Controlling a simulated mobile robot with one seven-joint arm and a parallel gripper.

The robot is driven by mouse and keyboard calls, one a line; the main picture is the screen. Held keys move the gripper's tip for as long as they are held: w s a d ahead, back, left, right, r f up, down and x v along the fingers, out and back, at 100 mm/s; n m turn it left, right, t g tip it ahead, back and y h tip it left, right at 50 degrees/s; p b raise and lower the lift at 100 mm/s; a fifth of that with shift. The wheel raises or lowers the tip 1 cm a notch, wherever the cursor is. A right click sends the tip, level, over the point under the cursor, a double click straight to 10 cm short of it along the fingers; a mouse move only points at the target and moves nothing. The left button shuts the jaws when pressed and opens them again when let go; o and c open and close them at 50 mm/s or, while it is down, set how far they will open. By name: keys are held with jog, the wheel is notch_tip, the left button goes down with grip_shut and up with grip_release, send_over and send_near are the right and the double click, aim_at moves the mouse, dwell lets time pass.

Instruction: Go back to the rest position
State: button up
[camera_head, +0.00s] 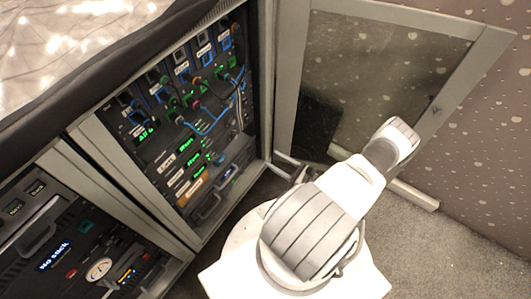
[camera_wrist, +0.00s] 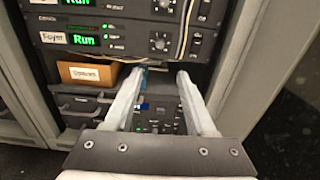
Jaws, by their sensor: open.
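My gripper (camera_wrist: 162,100) is in the lower middle of the wrist view, its two pale fingers spread apart with nothing held between them. The fingers point at the lower part of the equipment rack (camera_wrist: 103,55), below the units with green "Run" displays. Whether the fingertips touch the rack cannot be told. In the head view my white arm stands in front of the open rack (camera_head: 190,125), and the gripper is mostly hidden behind the arm. No marker for a rest position shows.
A glass-panelled door (camera_head: 375,75) stands open at the right. A second cabinet (camera_head: 60,235) with a "No stick" display is at the lower left. Blue cables (camera_head: 212,125) hang across the rack front. Carpeted floor (camera_head: 440,255) is clear at the lower right.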

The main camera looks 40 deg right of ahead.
jog(key=shift+s+d, duration=0.1)
jog(key=shift+s, duration=0.3)
